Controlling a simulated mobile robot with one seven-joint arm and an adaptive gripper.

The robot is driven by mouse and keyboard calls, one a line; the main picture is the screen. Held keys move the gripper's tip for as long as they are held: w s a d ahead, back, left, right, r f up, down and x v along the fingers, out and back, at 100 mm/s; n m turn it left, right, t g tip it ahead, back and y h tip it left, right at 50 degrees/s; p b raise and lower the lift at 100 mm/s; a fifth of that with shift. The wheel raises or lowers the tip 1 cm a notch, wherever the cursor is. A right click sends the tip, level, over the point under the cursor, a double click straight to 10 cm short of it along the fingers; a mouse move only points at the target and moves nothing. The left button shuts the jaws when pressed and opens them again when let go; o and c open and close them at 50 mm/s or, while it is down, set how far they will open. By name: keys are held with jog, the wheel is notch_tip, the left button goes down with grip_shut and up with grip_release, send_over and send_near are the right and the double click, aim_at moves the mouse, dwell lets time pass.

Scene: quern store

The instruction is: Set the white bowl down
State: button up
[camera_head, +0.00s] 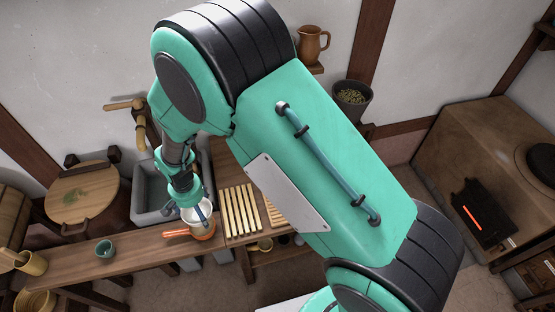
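The white bowl (192,217) is small in the camera_head view, at the front edge of the sink, left of centre. My gripper (190,211) points down at it, with its fingers at the bowl's rim, and appears shut on it. An orange pan (203,234) with an orange handle pointing left shows directly below the bowl in the picture. I cannot tell whether the bowl touches the pan or hangs above it. My wrist and fingers hide part of the bowl.
A grey sink (150,192) lies behind. A slatted rack (240,210) is on the right. A round wooden lid (82,193) is at left.

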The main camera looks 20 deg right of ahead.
jog(key=w+d+m, duration=0.3)
jog(key=d+m, duration=0.1)
jog(key=d, duration=1.1)
jog(key=w+d+m, duration=0.4)
jog(key=d, duration=1.2)
jog(key=shift+d+p, duration=0.25)
jog(key=shift+p, duration=0.2)
jog(key=s+d+m, duration=0.1)
jog(key=d, duration=0.4)
jog(key=s+d+m, duration=0.1)
jog(key=d, duration=0.4)
jog(key=s+d+m, duration=0.1)
jog(key=d+m, duration=0.1)
jog(key=d, duration=0.3)
jog(key=s+d+m, duration=0.1)
jog(key=s+d, duration=0.1)
jog(key=d, duration=0.2)
jog(key=s+d+m, duration=0.2)
jog(key=d, duration=0.3)
jog(key=s+d+m, duration=0.1)
jog(key=s+d, duration=0.2)
jog(key=d, duration=0.1)
jog(key=shift+d+p, duration=0.4)
jog(key=shift+f, duration=2.5)
